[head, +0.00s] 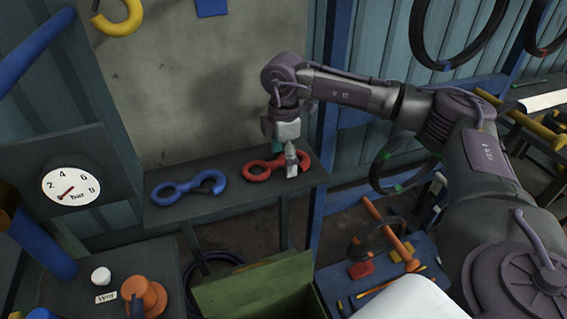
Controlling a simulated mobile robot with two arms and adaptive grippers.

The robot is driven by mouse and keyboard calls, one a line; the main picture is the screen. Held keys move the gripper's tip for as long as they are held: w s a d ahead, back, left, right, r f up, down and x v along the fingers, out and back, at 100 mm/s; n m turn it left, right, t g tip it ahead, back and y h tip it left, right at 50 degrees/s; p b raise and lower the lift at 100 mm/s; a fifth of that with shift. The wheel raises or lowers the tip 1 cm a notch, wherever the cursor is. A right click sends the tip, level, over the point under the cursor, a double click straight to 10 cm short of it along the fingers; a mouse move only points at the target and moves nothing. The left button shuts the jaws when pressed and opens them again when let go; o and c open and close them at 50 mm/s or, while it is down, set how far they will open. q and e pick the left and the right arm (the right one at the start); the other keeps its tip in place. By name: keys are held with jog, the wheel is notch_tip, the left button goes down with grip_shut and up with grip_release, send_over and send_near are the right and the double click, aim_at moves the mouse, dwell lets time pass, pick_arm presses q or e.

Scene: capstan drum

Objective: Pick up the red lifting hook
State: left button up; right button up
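My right gripper (290,166) points down from above at the hook's right part, near the ring. Its pale fingertip overlaps the ring in the picture and hides part of it. I cannot tell whether the fingers touch the hook or how far apart they are. The hook appears to rest flat on the shelf. My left gripper is not in view.
A blue lifting hook (188,187) lies left of the red one on the same shelf. A pressure gauge (71,186) stands further left. Below are an open green box (245,284), an orange knob (146,296) and a blue tool bench (335,283). The wall rises close behind the shelf.

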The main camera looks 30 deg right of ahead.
aim_at(283, 160)
jog(key=c, duration=0.8)
jog(key=shift+r, duration=0.1)
jog(key=shift+w, duration=0.1)
jog(key=shift+r, duration=0.35)
notch_tip(283, 160, up, 9)
jog(key=shift+r+b, duration=0.15)
jog(key=shift+b, duration=0.55)
